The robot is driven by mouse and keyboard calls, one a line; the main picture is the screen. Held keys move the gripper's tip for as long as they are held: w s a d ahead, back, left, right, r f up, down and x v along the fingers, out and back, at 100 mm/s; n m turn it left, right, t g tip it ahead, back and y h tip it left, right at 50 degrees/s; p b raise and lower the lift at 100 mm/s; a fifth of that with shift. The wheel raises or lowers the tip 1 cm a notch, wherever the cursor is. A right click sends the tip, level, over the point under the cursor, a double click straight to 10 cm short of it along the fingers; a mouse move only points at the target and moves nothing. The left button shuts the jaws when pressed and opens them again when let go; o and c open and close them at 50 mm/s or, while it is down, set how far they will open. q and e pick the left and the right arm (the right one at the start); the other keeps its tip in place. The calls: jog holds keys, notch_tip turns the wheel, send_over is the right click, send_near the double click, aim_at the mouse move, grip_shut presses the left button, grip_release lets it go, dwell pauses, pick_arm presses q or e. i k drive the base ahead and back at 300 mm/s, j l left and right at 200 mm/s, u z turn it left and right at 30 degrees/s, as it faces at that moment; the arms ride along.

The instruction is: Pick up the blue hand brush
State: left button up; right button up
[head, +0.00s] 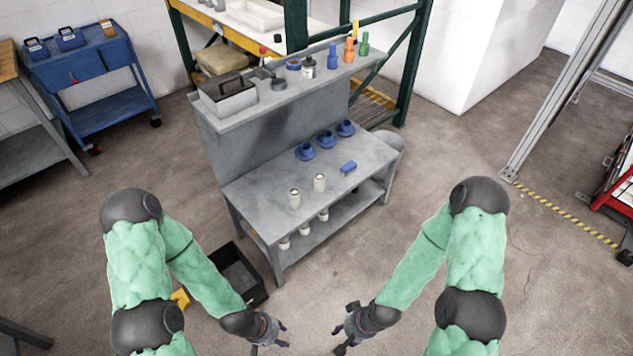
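A small blue block-like item (348,167), which looks like the blue hand brush, lies on the lower top of the grey workbench (258,200), near its right end. Its bristles cannot be made out. My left gripper (279,335) is in front of the bench at the bottom of the head view, with its fingers apart and nothing between them. My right gripper (341,336) is to its right, also with fingers apart and empty. Both are well away from the blue item.
A raised shelf (290,88) holds bottles and a grey toolbox (228,95). A black bin (236,272) is on the floor. Floor right of the bench is clear.

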aim_at(349, 167)
jog(key=i+l+u, duration=0.45)
jog(key=i+l, duration=0.15)
jog(key=i+l+u, duration=0.25)
jog(key=l, duration=0.15)
jog(key=i+l+u, duration=0.2)
jog(key=l, duration=0.25)
jog(key=i+l+u, duration=0.25)
jog(key=l, duration=0.2)
